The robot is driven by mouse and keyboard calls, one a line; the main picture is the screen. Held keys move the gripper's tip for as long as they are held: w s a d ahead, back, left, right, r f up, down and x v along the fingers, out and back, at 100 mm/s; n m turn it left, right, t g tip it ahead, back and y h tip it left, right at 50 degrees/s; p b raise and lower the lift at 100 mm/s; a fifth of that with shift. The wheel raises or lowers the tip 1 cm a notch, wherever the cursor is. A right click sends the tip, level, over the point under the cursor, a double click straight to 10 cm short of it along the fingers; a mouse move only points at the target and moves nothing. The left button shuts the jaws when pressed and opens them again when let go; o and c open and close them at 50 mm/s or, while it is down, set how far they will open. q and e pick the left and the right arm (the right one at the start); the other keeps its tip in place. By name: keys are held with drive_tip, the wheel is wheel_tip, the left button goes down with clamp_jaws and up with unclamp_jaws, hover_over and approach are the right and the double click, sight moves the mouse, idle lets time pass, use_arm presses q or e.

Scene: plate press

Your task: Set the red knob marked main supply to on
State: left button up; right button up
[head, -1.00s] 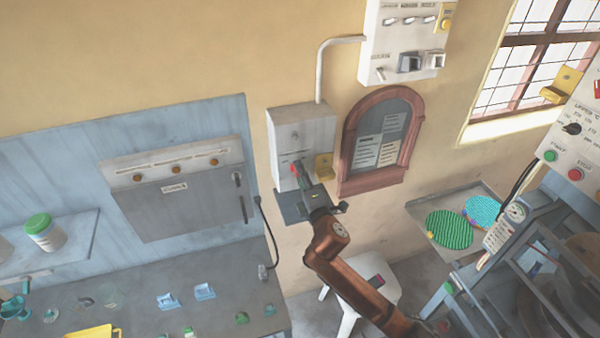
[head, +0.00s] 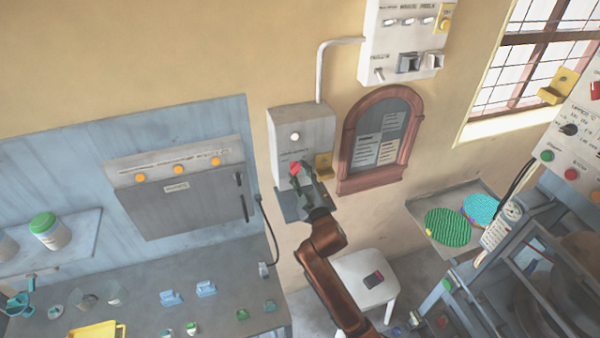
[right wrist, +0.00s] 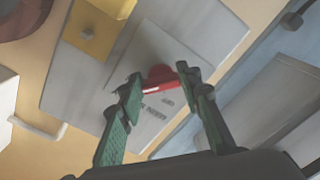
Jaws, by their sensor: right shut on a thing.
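The red knob (head: 295,168) is on the front of the grey main supply box (head: 300,122) on the wall. My right gripper (head: 304,175) is shut on it. In the right wrist view the red knob (right wrist: 160,78) with its white line sits between the two green fingers (right wrist: 158,84). A round lamp (head: 295,136) above the knob shines white. The small lettering beside the knob is too blurred to read surely. My left gripper is not in view.
A yellow bracket (head: 323,166) is close right of the knob, with a framed notice board (head: 345,150) beyond. A blue-grey panel (head: 80,150) with an orange-lamped cabinet (head: 190,205) is left. A white stool (head: 365,292) stands below.

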drive_tip(key=shift+f+m, duration=0.1)
drive_tip(key=shift+m, duration=0.4)
drive_tip(key=o, duration=1.2)
drive_tip(key=shift+c, duration=0.2)
drive_tip(key=v, duration=1.2)
